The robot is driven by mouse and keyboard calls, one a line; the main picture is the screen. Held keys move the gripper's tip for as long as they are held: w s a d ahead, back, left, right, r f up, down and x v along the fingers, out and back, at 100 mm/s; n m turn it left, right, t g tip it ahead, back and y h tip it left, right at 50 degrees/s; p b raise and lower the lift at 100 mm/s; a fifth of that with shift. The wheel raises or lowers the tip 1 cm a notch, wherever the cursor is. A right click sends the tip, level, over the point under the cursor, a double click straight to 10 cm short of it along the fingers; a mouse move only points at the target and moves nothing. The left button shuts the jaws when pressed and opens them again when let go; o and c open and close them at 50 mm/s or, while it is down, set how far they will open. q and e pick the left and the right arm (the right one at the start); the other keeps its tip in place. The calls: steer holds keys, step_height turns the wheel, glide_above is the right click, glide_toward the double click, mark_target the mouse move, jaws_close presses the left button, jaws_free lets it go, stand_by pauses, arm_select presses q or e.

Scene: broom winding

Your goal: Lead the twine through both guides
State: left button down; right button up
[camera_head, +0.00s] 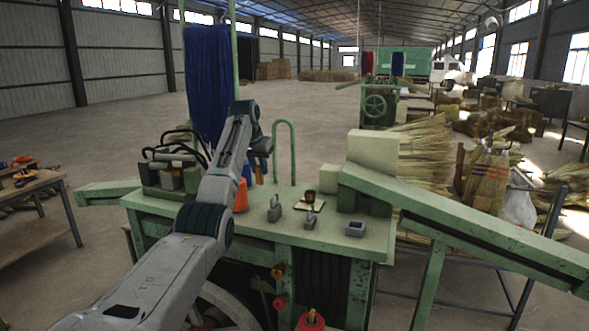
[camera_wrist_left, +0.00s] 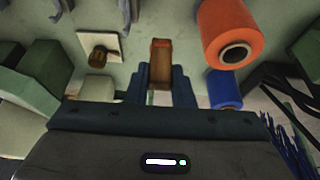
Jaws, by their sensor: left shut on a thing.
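My left gripper (camera_head: 261,178) hangs over the green machine table, behind the orange spool (camera_head: 240,197). In the left wrist view its two blue fingers (camera_wrist_left: 165,88) are shut on a small brown block-like piece (camera_wrist_left: 160,62). I cannot make out a strand of twine running from it. Two small grey metal pieces, which look like the guides, stand on the table: a left one (camera_head: 274,210) and a right one (camera_head: 310,217). Grey hooked parts show at the top edge of the left wrist view (camera_wrist_left: 126,9). The orange spool also shows there (camera_wrist_left: 230,35). My right gripper is not in view.
A brass-coloured cup (camera_head: 310,196) stands on a pale plate. A grey open box (camera_head: 355,229) sits near the front edge. A green hoop (camera_head: 292,150) rises behind. Blue strands (camera_head: 208,80) hang at the left. A blue spool (camera_wrist_left: 225,88) is beside the orange one.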

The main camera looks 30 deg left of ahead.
arm_select(q)
steer(key=shift+a+f, duration=0.2)
steer(key=shift+d, duration=0.25)
steer(key=w+d, duration=0.1)
steer(key=d, duration=1)
steer(key=shift+w+d, duration=0.35)
steer(key=shift+d, duration=0.05)
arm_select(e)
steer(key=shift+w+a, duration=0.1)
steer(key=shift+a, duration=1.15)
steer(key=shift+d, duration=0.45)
